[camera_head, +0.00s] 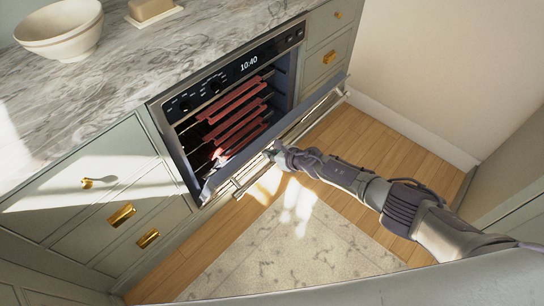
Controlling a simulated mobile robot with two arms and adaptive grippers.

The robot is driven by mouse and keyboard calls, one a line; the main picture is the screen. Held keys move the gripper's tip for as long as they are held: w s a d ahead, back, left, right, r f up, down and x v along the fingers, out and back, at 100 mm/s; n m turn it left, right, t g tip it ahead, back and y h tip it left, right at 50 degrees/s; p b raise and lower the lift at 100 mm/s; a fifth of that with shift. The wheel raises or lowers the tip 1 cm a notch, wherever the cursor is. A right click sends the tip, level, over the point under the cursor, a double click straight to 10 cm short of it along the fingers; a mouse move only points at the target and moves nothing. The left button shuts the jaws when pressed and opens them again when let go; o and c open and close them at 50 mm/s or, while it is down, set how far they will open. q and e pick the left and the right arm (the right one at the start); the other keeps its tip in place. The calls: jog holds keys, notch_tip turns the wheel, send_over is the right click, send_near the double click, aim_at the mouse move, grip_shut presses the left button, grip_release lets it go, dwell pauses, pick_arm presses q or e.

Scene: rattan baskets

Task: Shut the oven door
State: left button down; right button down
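The oven (225,75) is built into the counter front, with a black control panel showing 10:40. Its door (312,110) is partly open, tilted outward, and I look down past its upper edge into the lit cavity with red-looking racks (236,112). A metal handle bar (318,118) runs along the outer side of the door. My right gripper (272,153) is at the door's upper edge by the handle, near its middle. It seems to touch there, but its fingers are too small and covered to read. My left gripper is out of view.
A marble counter (110,90) with stacked bowls (60,30) and a butter-like block on a board (152,10) lies above the oven. Drawers with gold handles (121,214) flank it. Wooden floor (400,140) and a pale rug (300,255) are clear in front.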

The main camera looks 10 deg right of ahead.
jog(key=shift+w+r, duration=0.15)
jog(key=shift+r, duration=0.1)
jog(key=shift+r, duration=0.1)
jog(key=shift+d+r, duration=0.3)
jog(key=shift+r, duration=0.15)
jog(key=shift+s+d+r, duration=0.1)
jog(key=shift+s+d, duration=0.15)
jog(key=shift+s, duration=0.25)
jog(key=shift+s+d+r, duration=0.1)
jog(key=shift+s+d, duration=0.15)
jog(key=shift+s, duration=0.25)
jog(key=v, duration=0.9)
jog(key=shift+s+f, duration=0.1)
jog(key=shift+f, duration=0.05)
